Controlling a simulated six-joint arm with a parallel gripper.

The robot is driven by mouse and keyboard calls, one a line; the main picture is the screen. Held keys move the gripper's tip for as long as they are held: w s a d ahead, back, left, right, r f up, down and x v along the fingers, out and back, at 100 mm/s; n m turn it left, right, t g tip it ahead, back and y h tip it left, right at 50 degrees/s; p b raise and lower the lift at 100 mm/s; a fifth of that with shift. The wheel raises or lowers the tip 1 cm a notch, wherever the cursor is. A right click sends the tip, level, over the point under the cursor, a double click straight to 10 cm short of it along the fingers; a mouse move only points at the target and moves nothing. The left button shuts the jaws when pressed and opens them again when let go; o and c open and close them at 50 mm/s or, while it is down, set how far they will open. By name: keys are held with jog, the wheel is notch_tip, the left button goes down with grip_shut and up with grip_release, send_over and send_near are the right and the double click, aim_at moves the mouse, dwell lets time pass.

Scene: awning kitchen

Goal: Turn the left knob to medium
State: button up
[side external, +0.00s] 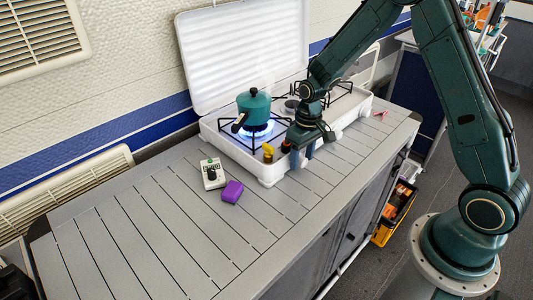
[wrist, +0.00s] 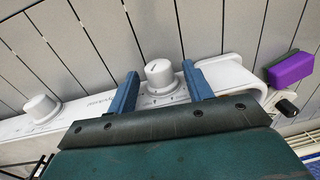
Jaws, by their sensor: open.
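The left knob (wrist: 159,76) is a white round dial with a dark pointer line, on the stove's white front panel in the wrist view. My gripper (wrist: 160,69) is open, with one blue finger on each side of this knob and a small gap at each side. The other white knob (wrist: 41,107) stands further left on the panel. In the side view my gripper (side external: 301,156) is low at the front edge of the stove (side external: 228,143) and hides the knob. A blue flame (side external: 257,130) burns under the teal pot (side external: 254,105) on the left burner.
A small yellow-topped item (side external: 268,151) shows at the stove's front, close to my gripper. A purple sponge (side external: 232,191) and a white box with a black dial (side external: 213,174) lie left of the stove. The slatted counter (side external: 160,235) is clear toward the front left.

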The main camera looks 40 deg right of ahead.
jog(key=c, duration=0.9)
jog(key=shift+d, duration=0.1)
jog(key=shift+h, duration=0.3)
jog(key=shift+a+h, duration=0.2)
jog(key=shift+h, duration=0.45)
jog(key=shift+a+h, duration=0.2)
jog(key=shift+h, duration=0.45)
jog(key=shift+a+h, duration=0.15)
jog(key=shift+h, duration=1.45)
